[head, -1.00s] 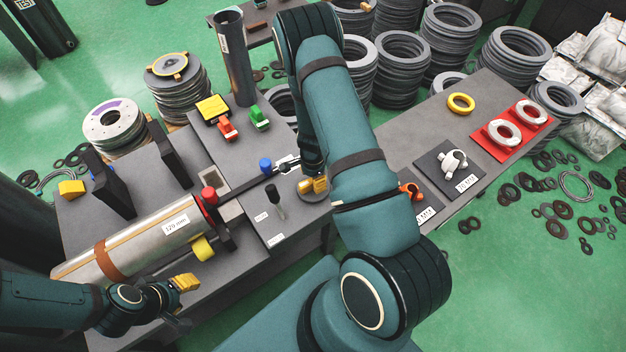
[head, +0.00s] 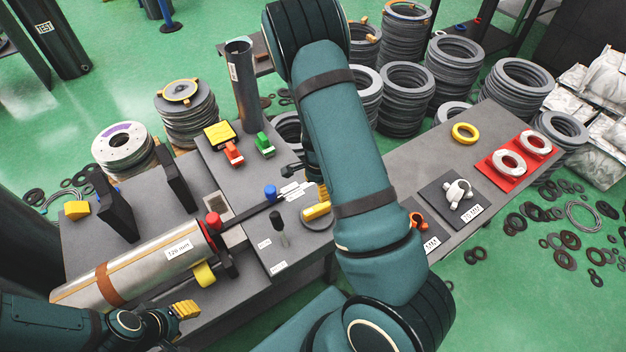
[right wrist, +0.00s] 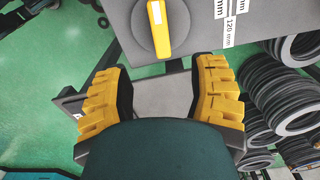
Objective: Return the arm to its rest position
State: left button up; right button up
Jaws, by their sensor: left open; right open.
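My right arm crosses the middle of the head view, and its forearm hides most of the right gripper (head: 317,209). A yellow finger of it shows above the right end of the workbench. In the right wrist view the right gripper's (right wrist: 160,75) two yellow ridged fingers stand wide apart with nothing between them. My left gripper (head: 184,312) is low at the left of the head view, beside the silver cylinder (head: 140,268). Its yellow finger shows and I see nothing held in it.
A dark round knob with a yellow handle (right wrist: 157,28) lies beyond the right fingers. The workbench holds a blue-topped peg (head: 270,192), red clamp (head: 233,154) and green clamp (head: 265,145). A side table bears a red tray (head: 488,164). Ring stacks (head: 406,90) stand behind.

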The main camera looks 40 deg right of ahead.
jog(key=s+a+n+y, duration=0.2)
jog(key=s+a+n, duration=0.2)
jog(key=a+n, duration=0.5)
jog(key=s+a+f+n+t+y, duration=0.1)
jog(key=s+a+n, duration=0.3)
jog(key=a+n, duration=0.5)
jog(key=a, duration=0.8)
jog(key=shift+s+a+f+n+t+y, duration=0.15)
jog(key=shift+a+f+n+t+y, duration=0.15)
jog(key=shift+a+n+y, duration=0.1)
jog(key=shift+d, duration=0.1)
